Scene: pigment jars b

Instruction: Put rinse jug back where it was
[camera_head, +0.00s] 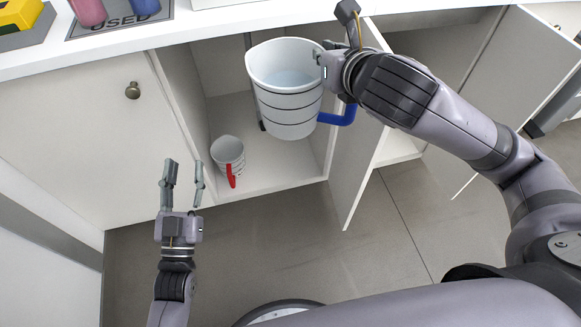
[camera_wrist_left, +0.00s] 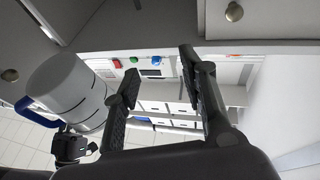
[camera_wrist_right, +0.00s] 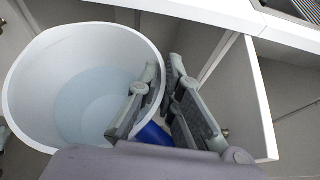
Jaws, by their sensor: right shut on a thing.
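A large white jug (camera_head: 285,105) with dark rings, a blue handle (camera_head: 338,116) and clear liquid inside hangs upright in front of the open cupboard. My right gripper (camera_head: 328,66) is shut on its rim. In the right wrist view the gripper (camera_wrist_right: 163,82) has the jug wall (camera_wrist_right: 88,32) between its fingers. A smaller white jug (camera_head: 226,150) with a red handle (camera_head: 231,176) stands on the cupboard floor, left side. My left gripper (camera_head: 184,172) is open and empty in front of the cupboard, left of the small jug. The left wrist view shows the large jug (camera_wrist_left: 72,85) too.
The open cupboard (camera_head: 290,178) has side walls and a door (camera_head: 357,165) swung out at its right. The counter edge (camera_head: 200,28) runs above. A closed door with a knob (camera_head: 132,90) is at the left. A mat marked USED (camera_head: 118,22) lies on the counter.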

